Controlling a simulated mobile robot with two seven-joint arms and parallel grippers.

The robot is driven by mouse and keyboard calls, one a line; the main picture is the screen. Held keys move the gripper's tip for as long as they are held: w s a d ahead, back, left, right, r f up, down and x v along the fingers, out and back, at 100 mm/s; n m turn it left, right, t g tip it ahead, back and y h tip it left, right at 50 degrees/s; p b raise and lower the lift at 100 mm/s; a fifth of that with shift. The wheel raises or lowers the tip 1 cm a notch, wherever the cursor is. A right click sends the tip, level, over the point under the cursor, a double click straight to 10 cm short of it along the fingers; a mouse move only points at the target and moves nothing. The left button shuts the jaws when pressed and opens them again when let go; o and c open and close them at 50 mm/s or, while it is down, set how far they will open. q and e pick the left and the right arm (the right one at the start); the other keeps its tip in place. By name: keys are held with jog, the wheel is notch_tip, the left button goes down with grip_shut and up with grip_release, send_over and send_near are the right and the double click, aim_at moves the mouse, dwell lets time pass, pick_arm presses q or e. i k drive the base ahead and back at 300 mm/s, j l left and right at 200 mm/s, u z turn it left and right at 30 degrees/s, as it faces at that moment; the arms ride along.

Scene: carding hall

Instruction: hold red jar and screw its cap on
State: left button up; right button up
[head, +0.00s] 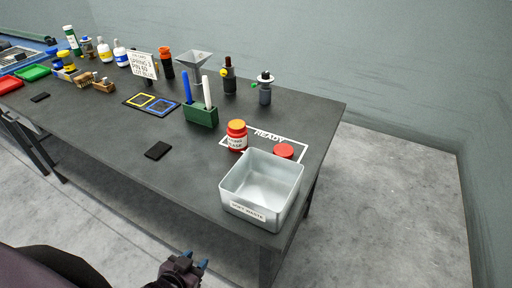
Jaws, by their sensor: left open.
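The red jar (237,143) stands upright on the dark table, at the left edge of the white-outlined READY area. It has a pale label, and its top looks orange; I cannot tell whether that is an open mouth or a lid. A round red cap (284,150) shows at the READY area's right side, partly hidden behind the bin. My left gripper (188,261) is open and empty at the bottom of the head view, in front of the table's near edge and well away from the jar. My right gripper is out of view.
A grey bin (290,190) labelled as waste stands at the near right corner, close to the jar and cap. A green holder (201,117) with blue and white sticks is left of the jar. Bottles and a funnel (194,62) stand behind. A black pad (158,150) lies left, with clear table around.

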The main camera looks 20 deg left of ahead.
aim_at(238, 131)
jog(key=l+u, duration=0.2)
jog(key=u, duration=0.15)
jog(key=i+l+u, duration=0.1)
jog(key=u, duration=0.25)
jog(key=l+u, duration=0.7)
jog(key=l, duration=0.15)
jog(key=l+u, duration=0.4)
jog(key=k+l, duration=0.05)
